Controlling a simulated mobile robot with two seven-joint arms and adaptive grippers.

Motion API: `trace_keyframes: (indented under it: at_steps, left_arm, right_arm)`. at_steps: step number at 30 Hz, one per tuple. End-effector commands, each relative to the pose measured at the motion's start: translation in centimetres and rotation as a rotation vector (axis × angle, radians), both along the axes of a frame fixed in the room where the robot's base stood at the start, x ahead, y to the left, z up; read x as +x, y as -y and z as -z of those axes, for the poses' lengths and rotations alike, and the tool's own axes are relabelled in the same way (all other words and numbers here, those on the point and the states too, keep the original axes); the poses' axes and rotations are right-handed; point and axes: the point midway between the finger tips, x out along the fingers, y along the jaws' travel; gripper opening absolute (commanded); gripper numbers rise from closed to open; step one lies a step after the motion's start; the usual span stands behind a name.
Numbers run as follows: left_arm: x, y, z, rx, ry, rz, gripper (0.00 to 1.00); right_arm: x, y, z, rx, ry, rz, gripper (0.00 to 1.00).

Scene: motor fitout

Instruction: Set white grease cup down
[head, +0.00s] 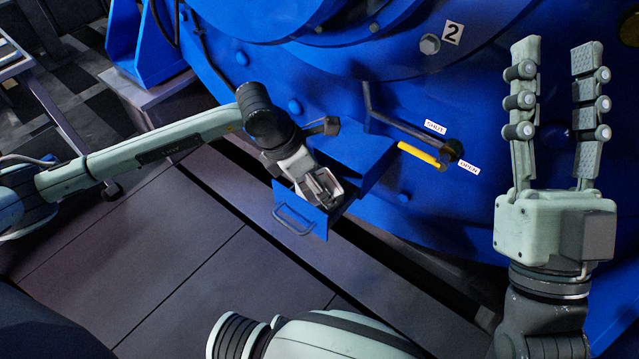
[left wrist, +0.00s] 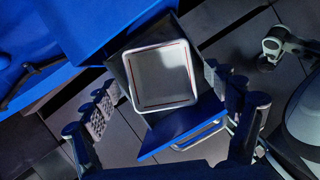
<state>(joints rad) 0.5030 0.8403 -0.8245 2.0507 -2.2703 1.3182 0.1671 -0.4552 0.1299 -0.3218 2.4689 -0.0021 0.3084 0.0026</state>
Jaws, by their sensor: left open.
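The white grease cup (left wrist: 160,75) is square with a pale rim and a thin red line inside it. In the left wrist view it sits in the pulled-out blue drawer (left wrist: 187,128), seen from above. My left gripper (left wrist: 165,92) is open, with one finger on each side of the cup; I cannot tell whether either touches it. In the head view my left gripper (head: 322,186) is low over the drawer (head: 318,224) and largely hides the cup. My right gripper (head: 558,70) is open and empty, fingers pointing up, at the right.
The big blue machine housing (head: 300,95) fills the back, with a plate marked 2. A yellow-handled lever (head: 420,154) stands beside the SHUT and OPEN labels, right of the drawer. The drawer has a grey handle (head: 292,220). Dark floor panels (head: 190,240) lie clear in front.

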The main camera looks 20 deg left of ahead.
Motion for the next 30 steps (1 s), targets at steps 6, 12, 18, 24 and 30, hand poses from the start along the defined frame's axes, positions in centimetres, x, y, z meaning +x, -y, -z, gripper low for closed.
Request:
trace_keyframes:
  at_steps: [6, 12, 18, 24, 30]
  left_arm:
    - [-1.3, -1.4, -4.8, 0.003, 0.004, 0.000, 0.87]
    - [-2.3, -2.3, -7.9, 0.003, 0.002, 0.001, 0.87]
    - [-2.8, -2.6, -9.3, 0.002, 0.001, 0.000, 0.87]
    - [-2.9, -2.7, -9.4, 0.001, 0.000, 0.000, 0.87]
    - [-2.8, -2.6, -9.3, 0.002, 0.000, 0.001, 0.87]
  right_arm:
    - [0.9, -0.7, 1.1, -0.036, -0.110, -0.010, 0.40]
    - [1.4, -1.1, 2.1, -0.059, -0.179, -0.016, 0.40]
    - [1.6, -1.2, 2.5, -0.069, -0.208, -0.018, 0.40]
    - [1.7, -1.2, 2.6, -0.070, -0.210, -0.018, 0.40]
    - [1.7, -1.2, 2.6, -0.069, -0.210, -0.017, 0.40]
